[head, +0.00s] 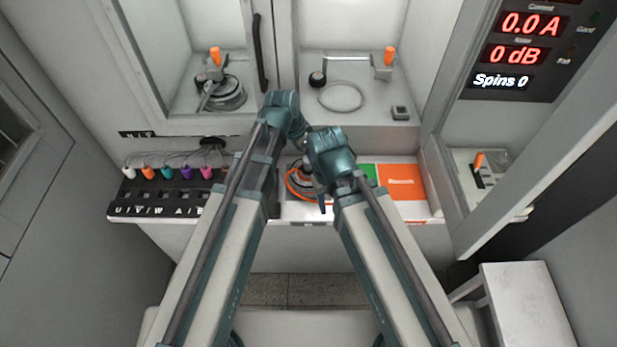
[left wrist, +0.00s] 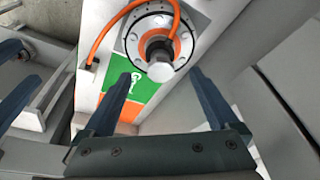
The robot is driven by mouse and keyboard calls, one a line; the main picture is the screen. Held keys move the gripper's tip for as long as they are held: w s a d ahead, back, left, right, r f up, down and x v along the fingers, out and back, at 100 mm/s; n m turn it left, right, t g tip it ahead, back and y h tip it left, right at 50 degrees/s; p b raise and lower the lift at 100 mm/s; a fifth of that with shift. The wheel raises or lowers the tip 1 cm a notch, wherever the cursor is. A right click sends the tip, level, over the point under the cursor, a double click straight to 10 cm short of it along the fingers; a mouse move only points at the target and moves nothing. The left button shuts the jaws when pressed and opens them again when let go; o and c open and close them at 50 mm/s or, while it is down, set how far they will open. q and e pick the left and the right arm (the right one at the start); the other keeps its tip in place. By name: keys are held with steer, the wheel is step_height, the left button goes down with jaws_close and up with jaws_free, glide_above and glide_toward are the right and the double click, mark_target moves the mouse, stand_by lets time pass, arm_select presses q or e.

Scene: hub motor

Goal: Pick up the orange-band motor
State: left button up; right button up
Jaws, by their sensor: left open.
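The orange-band motor (head: 300,183) sits on the left part of the shelf tray, partly hidden by my arms. In the left wrist view the motor (left wrist: 140,38) is a round grey hub with an orange ring, its axle facing the camera and an orange cable (left wrist: 97,40) looping off it. My left gripper (left wrist: 162,74) is open and empty, with the axle showing between and beyond its fingertips. In the head view my left gripper (head: 313,190) is over the motor, mostly covered. My right arm reaches the same area; its jaws cannot be made out clearly.
A green label (left wrist: 122,78) and an orange label (head: 402,182) lie beside the motor. Several coloured plugs (head: 167,172) stand left of the tray. A cabinet with two windowed bays (head: 345,60) rises behind. A display (head: 520,50) is upper right; a white stool (head: 520,300) is lower right.

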mark_target(308, 162)
arm_select(q)
steer(key=b+x, duration=0.4)
steer(key=shift+f, duration=0.4)
steer(key=shift+r, duration=0.1)
steer(key=shift+c, duration=0.3)
jaws_close()
